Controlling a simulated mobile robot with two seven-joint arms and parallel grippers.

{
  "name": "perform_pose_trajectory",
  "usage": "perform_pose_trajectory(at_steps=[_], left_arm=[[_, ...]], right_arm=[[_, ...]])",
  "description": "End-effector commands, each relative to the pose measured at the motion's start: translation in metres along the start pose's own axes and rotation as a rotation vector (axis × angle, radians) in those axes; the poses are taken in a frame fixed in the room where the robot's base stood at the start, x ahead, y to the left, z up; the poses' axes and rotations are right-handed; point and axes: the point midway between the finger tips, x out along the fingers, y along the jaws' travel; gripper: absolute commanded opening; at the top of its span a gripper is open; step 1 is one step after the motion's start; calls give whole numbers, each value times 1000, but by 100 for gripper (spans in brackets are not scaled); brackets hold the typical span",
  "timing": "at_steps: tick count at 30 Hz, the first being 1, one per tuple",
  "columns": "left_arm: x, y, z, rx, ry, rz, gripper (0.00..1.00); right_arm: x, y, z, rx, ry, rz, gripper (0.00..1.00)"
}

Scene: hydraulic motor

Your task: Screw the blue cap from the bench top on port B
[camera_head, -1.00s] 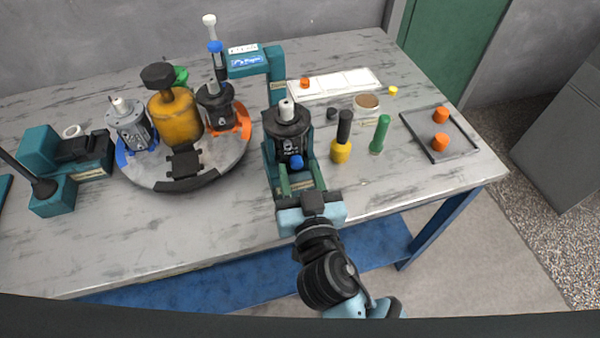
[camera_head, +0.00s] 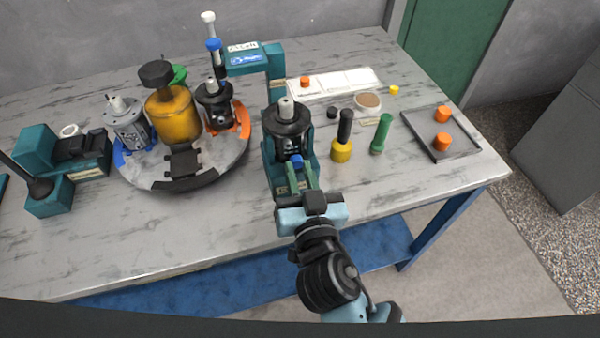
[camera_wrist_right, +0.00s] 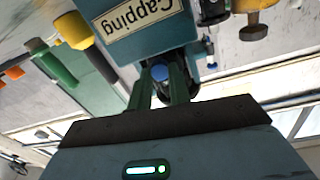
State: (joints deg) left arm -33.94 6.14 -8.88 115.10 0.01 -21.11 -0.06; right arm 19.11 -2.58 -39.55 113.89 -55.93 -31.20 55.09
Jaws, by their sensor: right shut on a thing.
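A black motor (camera_head: 289,127) with a pale shaft stands upright in the teal capping stand (camera_head: 270,165). The blue cap (camera_head: 297,160) is at the motor's lower front side. My right gripper (camera_head: 299,172) reaches in from the front with its green fingers shut on this cap. In the right wrist view the blue cap (camera_wrist_right: 160,72) shows between the fingertips, in front of a dark round part of the motor. The fingers and cap hide port B, so I cannot tell how far the cap is on. My left gripper is out of view.
A round turntable (camera_head: 215,168) with motors and a yellow container stands to the left. A yellow-and-black tool (camera_head: 342,140) and a green tool (camera_head: 381,134) stand right of the stand. A tray (camera_head: 438,149) with orange caps lies farther right. The bench front between is clear.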

Motion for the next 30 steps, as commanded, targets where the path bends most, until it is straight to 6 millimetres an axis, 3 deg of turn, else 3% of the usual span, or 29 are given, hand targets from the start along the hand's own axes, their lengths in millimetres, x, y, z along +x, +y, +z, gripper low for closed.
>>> perform_pose_trajectory(at_steps=[3,4,6,20,23,30], left_arm=[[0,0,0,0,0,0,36],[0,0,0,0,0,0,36],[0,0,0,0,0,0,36],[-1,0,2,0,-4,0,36],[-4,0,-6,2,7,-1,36],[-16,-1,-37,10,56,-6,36]], right_arm=[[0,0,1,-1,-2,0,0],[0,0,1,-1,-2,0,23],[0,0,1,-1,-2,0,31],[0,0,0,-10,-1,-1,31],[0,0,-3,-94,1,-1,31],[1,-1,-7,-500,8,-1,31]])
